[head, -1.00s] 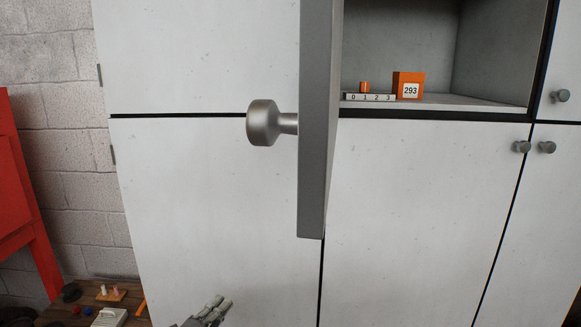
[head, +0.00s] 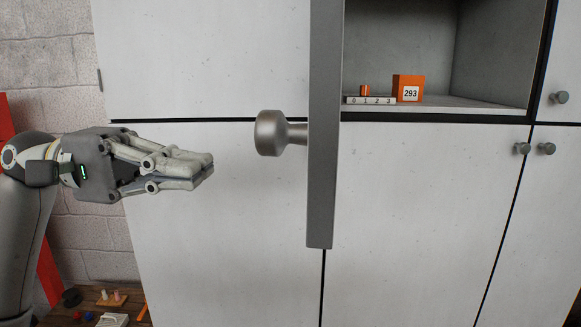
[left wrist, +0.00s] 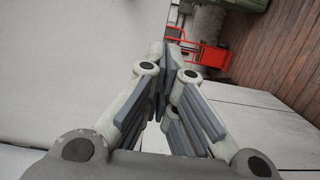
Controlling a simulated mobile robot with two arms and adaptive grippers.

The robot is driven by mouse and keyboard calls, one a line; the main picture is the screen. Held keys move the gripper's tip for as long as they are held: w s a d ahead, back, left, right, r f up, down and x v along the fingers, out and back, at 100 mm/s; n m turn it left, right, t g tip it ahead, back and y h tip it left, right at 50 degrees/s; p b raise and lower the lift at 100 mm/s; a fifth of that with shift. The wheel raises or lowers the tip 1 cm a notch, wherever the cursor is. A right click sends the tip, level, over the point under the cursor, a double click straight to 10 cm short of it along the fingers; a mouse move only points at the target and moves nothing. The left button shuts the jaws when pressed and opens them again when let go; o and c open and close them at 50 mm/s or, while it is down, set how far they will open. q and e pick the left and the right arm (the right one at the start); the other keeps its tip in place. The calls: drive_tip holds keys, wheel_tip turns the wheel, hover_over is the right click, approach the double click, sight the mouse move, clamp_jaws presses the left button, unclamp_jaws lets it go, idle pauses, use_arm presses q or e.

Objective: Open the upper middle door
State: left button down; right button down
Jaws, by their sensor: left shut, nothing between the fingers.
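The upper middle door (head: 325,190) stands swung out, seen nearly edge-on in the head view. Its round grey knob (head: 270,133) sticks out to the left. Behind it, the upper middle compartment (head: 400,45) shows its open inside. My left gripper (head: 210,172) is shut and empty, to the left of the knob and a little lower, apart from it in the picture. The closed fingers of my left gripper (left wrist: 170,75) also fill the middle of the left wrist view. My right gripper is not in view.
An orange box marked 293 (head: 408,88) and a numbered strip (head: 370,100) with a small orange piece sit on the compartment floor. Closed doors with knobs (head: 546,148) are at the right. A low table with small items (head: 110,299) stands at lower left.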

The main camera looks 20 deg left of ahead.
use_arm(q)
drive_tip(key=w+d+p, duration=0.1)
drive_tip(key=d+p, duration=0.4)
drive_tip(key=d, duration=0.7)
drive_tip(key=shift+w+p, duration=0.15)
drive_tip(key=shift+p, duration=0.2)
drive_tip(key=shift+a, duration=0.1)
